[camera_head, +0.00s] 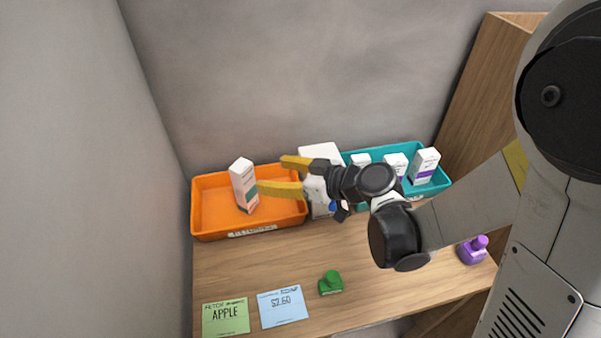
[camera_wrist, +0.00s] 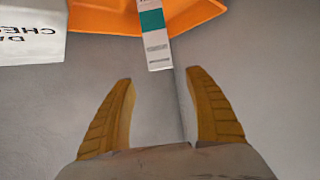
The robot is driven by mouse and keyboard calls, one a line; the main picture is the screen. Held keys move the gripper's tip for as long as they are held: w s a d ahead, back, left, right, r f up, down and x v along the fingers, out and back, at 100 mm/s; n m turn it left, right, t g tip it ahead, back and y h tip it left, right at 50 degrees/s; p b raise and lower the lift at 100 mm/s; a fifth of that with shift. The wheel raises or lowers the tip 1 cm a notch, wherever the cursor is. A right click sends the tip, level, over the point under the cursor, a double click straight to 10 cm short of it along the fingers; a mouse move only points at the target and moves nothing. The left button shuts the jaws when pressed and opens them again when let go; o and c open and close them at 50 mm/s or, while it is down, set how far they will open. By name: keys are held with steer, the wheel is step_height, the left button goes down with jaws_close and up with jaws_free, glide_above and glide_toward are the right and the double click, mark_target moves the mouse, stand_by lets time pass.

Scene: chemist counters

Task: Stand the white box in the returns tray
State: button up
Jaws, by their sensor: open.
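A white box (camera_head: 243,184) with a teal band stands about upright inside the orange tray (camera_head: 207,205), leaning slightly in the picture. The tray has a front label too small to read surely. My gripper (camera_head: 273,175) is open, with its yellow fingers pointing left toward the box over the tray's right part. In the wrist view the box (camera_wrist: 154,38) shows beyond the fingertips, roughly in line with the gap of my gripper (camera_wrist: 160,80), and nothing is between the fingers. The orange tray (camera_wrist: 105,18) shows behind the box. The box's far sides are hidden.
A white lettered object (camera_head: 318,153) stands between the trays, partly behind my gripper. A teal tray (camera_head: 441,181) at right holds several white boxes.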

steer(key=s+d+r+m+h, duration=0.2)
steer(key=s+d+m+h, duration=0.3)
steer(key=d, duration=0.7)
steer(key=s+d+r+m+h, duration=0.3)
steer(key=s+d+m+h, duration=0.3)
steer(key=s+d, duration=0.3)
steer(key=d, duration=0.4)
steer(key=shift+s+r+m+h, duration=0.25)
steer(key=shift+m+h, duration=0.05)
